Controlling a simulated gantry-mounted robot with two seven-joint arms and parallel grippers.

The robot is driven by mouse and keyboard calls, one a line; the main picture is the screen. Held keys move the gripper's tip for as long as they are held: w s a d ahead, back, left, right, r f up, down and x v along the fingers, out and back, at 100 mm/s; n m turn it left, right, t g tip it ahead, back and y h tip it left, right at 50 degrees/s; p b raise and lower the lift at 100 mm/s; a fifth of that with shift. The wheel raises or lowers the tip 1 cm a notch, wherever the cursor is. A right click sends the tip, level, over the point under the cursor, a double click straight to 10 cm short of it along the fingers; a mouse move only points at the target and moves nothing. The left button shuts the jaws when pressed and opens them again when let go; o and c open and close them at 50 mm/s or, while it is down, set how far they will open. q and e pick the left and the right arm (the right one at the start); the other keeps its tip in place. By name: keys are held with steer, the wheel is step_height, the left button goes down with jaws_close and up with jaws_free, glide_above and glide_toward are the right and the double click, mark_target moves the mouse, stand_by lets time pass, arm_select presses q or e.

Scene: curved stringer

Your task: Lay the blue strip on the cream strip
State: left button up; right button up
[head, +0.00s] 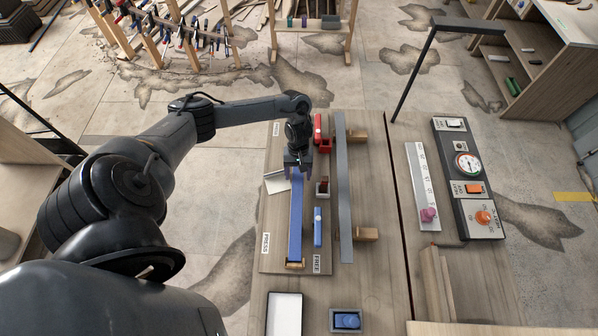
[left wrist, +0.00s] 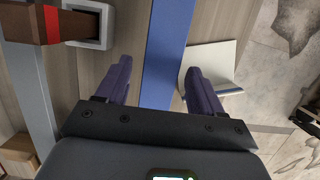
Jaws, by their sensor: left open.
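The blue strip (head: 295,218) lies lengthwise on a wooden board on the bench; its near end is at a small wooden block (head: 295,265). My left gripper (head: 298,170) is over the strip's far end. In the left wrist view, the left gripper (left wrist: 158,66) is open, with the blue strip (left wrist: 165,50) running between its two purple fingers and a gap on both sides. Whether it is at the strip's height I cannot tell. I cannot pick out a cream strip; whether one lies under the blue strip is hidden. My right gripper is not in view.
A long grey strip (head: 344,190) stands on wooden blocks to the right. A whitish folded sheet (head: 277,182) is left of the strip. A gauge panel (head: 467,165) is farther right.

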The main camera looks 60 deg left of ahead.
arm_select(q)
steer(key=shift+w+r, duration=0.15)
steer(key=shift+r, duration=0.35)
steer(key=p+v, duration=0.3)
steer(key=v, duration=0.9)
